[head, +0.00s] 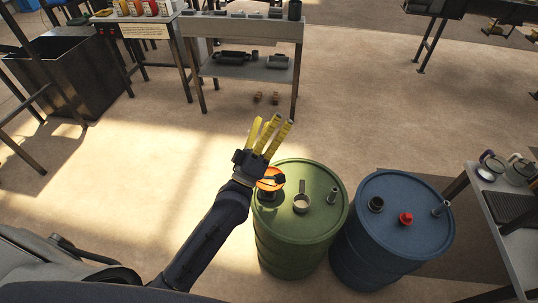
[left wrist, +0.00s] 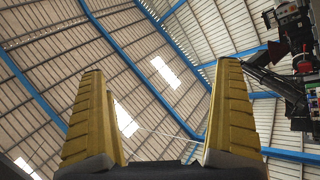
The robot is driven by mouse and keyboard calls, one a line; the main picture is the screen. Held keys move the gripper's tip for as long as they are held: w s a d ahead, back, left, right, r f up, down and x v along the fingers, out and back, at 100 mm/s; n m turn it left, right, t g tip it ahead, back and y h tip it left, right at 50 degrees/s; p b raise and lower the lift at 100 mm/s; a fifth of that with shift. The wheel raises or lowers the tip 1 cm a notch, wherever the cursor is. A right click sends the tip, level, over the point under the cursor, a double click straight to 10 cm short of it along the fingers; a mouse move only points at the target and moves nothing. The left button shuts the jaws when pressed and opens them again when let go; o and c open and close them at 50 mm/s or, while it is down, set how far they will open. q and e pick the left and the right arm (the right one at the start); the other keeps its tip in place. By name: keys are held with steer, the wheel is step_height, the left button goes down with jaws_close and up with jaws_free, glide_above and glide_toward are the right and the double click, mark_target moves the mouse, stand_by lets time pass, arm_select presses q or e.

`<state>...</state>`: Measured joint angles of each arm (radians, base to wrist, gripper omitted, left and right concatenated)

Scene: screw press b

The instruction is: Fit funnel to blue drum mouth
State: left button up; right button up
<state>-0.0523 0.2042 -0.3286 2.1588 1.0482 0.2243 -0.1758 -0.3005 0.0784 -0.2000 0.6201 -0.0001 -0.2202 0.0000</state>
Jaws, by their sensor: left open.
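The orange funnel (head: 269,184) is at the left side of the green drum's top (head: 310,222), partly hidden by my left wrist; I cannot tell how it rests there. The blue drum (head: 418,190) stands to its right. On its lid is a dark round ring (head: 376,204), which looks like its mouth. My left gripper (head: 272,121) is open and empty, its yellow fingers pointing up and away, above and beyond the funnel. In the left wrist view, the two fingers (left wrist: 160,75) are wide apart with only the roof between them. My right gripper is not seen.
A red cap (head: 405,218) and a metal fitting (head: 441,208) stand on the blue lid. A small metal cup (head: 301,203) and another fitting (head: 332,195) stand on the green lid. A bench (head: 500,215) is at the right.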

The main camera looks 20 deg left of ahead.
arm_select(q)
steer(key=w+a+n+g+y, duration=0.1)
steer(key=w+a+n+y, duration=0.4)
steer(key=n+y, duration=0.4)
steer(key=w+a+n+g+y, duration=0.2)
steer(key=w+a+n+y, duration=0.3)
steer(key=n, duration=0.5)
steer(key=w+a+f+n+g+y, duration=0.1)
steer(key=w+a+f+n+g, duration=0.35)
steer(key=f+n+g, duration=0.4)
steer(key=n+g+h, duration=0.3)
steer(key=g+h, duration=0.6)
steer(key=g, duration=0.3)
glide_above(269, 184)
steer(key=s+d, duration=0.1)
steer(key=s, duration=0.2)
step_height(269, 184, down, 19)
steer(key=shift+w+a+f, duration=0.1)
steer(key=shift+f, duration=5.1)
